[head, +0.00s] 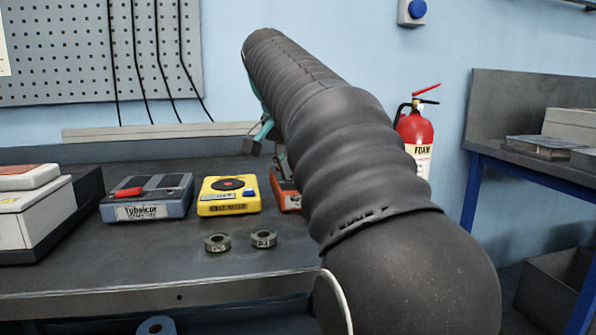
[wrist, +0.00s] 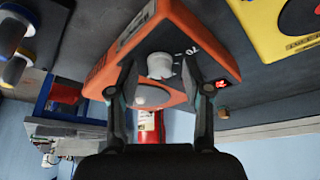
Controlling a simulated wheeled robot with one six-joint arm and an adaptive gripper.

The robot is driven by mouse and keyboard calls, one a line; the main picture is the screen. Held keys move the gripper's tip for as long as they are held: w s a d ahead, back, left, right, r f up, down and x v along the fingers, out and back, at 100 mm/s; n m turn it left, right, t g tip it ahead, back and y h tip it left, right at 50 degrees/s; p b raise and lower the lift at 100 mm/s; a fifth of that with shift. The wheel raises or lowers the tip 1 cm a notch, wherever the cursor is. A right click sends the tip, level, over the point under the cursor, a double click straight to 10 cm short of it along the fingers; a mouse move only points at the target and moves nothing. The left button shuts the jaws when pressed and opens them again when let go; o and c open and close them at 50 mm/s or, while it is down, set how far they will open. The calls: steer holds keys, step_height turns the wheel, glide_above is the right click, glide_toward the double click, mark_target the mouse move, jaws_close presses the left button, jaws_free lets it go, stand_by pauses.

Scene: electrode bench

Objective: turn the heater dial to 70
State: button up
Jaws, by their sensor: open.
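The heater is an orange box (wrist: 205,32), tilted in the wrist view, with a white dial (wrist: 160,66) on its face. A printed "70" (wrist: 190,50) stands beside the dial, and a small red display (wrist: 222,84) is near the box's edge. The dial's pointer is too small to read. My gripper (wrist: 158,72) is open, with one finger on each side of the dial; I cannot tell whether they touch it. In the head view the orange box (head: 287,192) is mostly hidden behind my arm, and only part of my gripper (head: 262,132) shows.
A yellow device (head: 228,204) sits left of the heater, and a blue-grey device (head: 147,210) is farther left. Two dark rings (head: 217,242) (head: 264,239) lie near the bench's front. A red extinguisher (head: 415,130) is behind my arm.

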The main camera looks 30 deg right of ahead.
jaws_close()
steer(key=shift+n, duration=0.3)
steer(key=n, duration=0.1)
steer(key=n+t+y+p, duration=0.1)
steer(key=n, duration=0.1)
steer(key=shift+s+d+r+n+p, duration=0.1)
steer(key=shift+s+n+p, duration=0.05)
steer(key=shift+n+p, duration=0.15)
steer(key=n+t+y+p, duration=0.1)
steer(key=n, duration=0.3)
steer(key=shift+d, duration=0.15)
steer(key=n+y, duration=0.2)
steer(key=n, duration=0.3)
steer(key=shift+d, duration=0.1)
steer(key=shift+n+y, duration=0.9)
steer(key=shift+n, duration=1.4)
